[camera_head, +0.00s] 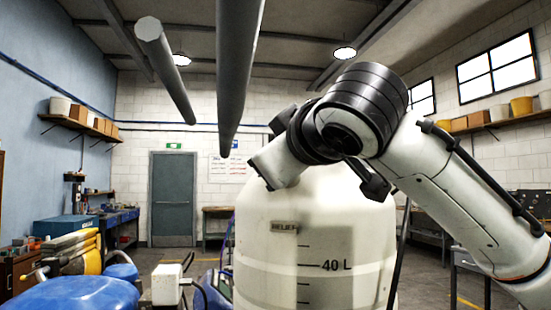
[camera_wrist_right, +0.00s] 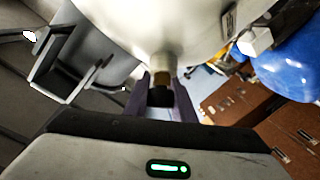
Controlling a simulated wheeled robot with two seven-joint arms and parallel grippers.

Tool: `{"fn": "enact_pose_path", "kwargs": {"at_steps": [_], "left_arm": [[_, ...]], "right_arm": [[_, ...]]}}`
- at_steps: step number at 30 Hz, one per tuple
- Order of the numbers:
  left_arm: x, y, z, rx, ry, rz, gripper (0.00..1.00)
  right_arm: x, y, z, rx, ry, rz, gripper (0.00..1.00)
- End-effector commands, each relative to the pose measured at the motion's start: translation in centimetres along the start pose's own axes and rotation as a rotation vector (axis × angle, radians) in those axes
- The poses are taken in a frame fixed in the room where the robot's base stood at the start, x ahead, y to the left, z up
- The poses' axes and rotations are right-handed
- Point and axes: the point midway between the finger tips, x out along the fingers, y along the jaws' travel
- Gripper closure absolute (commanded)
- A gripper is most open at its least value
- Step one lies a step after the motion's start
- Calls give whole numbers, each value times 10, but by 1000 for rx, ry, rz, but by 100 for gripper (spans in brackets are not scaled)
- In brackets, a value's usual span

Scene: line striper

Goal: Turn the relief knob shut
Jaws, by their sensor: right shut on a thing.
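The relief knob (camera_wrist_right: 160,99) is a small dark knob on a brass stem (camera_wrist_right: 162,79) at the tank in the right wrist view. My right gripper (camera_wrist_right: 161,95) is shut on it, one finger on each side. The pale tank (camera_head: 335,235) carries a RELIEF label (camera_head: 284,227) and a 40 L mark in the head view. There my right arm reaches in from the right over the tank top; the fingers and knob cannot be made out. The knob's turn angle cannot be told. My left gripper is not in view.
Blue machine parts (camera_head: 75,294) and a white box (camera_head: 166,284) stand left of the tank. Grey pipes (camera_head: 238,70) cross the upper view. A dark hose runs down the tank's right side. A grey door (camera_head: 172,199) and open floor lie behind.

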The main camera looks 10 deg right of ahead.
Motion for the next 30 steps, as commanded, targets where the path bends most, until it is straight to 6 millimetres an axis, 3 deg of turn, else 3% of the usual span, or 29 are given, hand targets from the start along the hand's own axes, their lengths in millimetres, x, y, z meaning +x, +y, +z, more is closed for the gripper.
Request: {"fn": "enact_pose_path", "kwargs": {"at_steps": [30], "left_arm": [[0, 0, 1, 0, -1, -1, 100]], "right_arm": [[-11, -27, 7, -589, -28, -762, 99]]}}
